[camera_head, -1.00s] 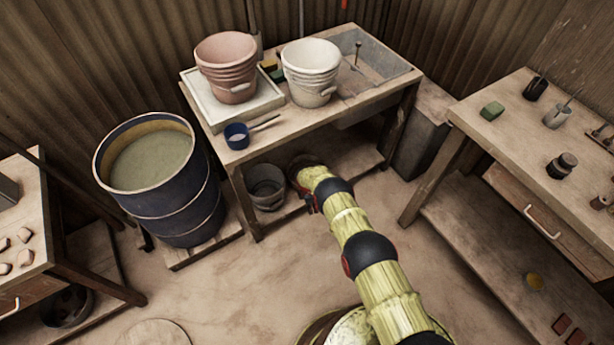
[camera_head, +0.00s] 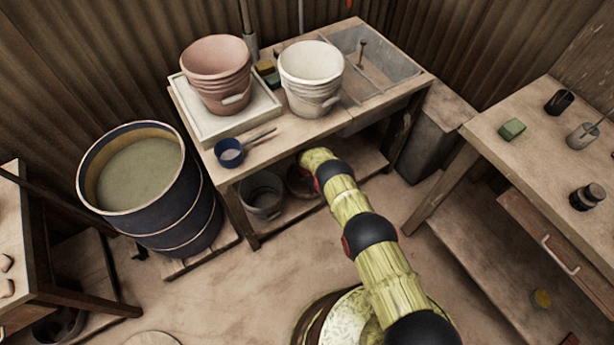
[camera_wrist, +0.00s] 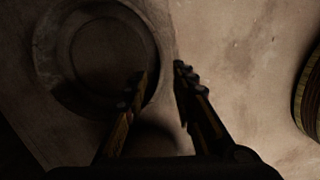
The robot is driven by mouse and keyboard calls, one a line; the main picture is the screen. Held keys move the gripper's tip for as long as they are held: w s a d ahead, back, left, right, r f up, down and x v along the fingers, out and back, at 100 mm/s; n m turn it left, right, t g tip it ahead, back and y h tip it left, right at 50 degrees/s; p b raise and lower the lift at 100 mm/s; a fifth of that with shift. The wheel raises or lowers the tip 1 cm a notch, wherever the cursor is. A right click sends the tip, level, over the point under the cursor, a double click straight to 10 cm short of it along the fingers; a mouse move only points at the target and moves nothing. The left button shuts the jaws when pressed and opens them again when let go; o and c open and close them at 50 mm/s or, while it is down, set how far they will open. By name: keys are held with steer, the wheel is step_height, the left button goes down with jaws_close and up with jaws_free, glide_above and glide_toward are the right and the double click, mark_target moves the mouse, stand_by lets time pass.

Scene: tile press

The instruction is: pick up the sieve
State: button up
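A round, dark-rimmed thing (camera_wrist: 62,90), which looks like the sieve, lies at the upper left of the wrist view. Its middle is close in colour to the surface around it. My gripper (camera_wrist: 160,72) is open and empty, its two dark fingers apart. The left fingertip overlaps the thing's right rim in the picture and the right fingertip is just outside it; I cannot tell whether they touch. In the head view, a dark round shape (camera_head: 298,183) shows under the table beside my arm's end, perhaps the same thing. The gripper is hidden there.
The wooden table (camera_head: 290,135) stands over the low shelf. On it are a pink bucket (camera_head: 215,75), white bucket (camera_head: 310,78) and blue handled pot (camera_head: 229,153). A grey bucket (camera_head: 262,195) stands underneath. A blue drum (camera_head: 165,215) is left; another table (camera_head: 530,150) is right.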

steer(key=f+b, duration=0.1)
steer(key=f, duration=0.1)
steer(key=f+b, duration=0.1)
steer(key=f, duration=0.2)
steer(key=d+f+b, duration=0.1)
steer(key=f+b, duration=0.1)
steer(key=shift+w+d+f, duration=0.1)
steer(key=shift+w+f, duration=0.15)
steer(key=shift+c, duration=1.4)
steer(key=c, duration=0.4)
steer(key=shift+r, duration=0.1)
jaws_close()
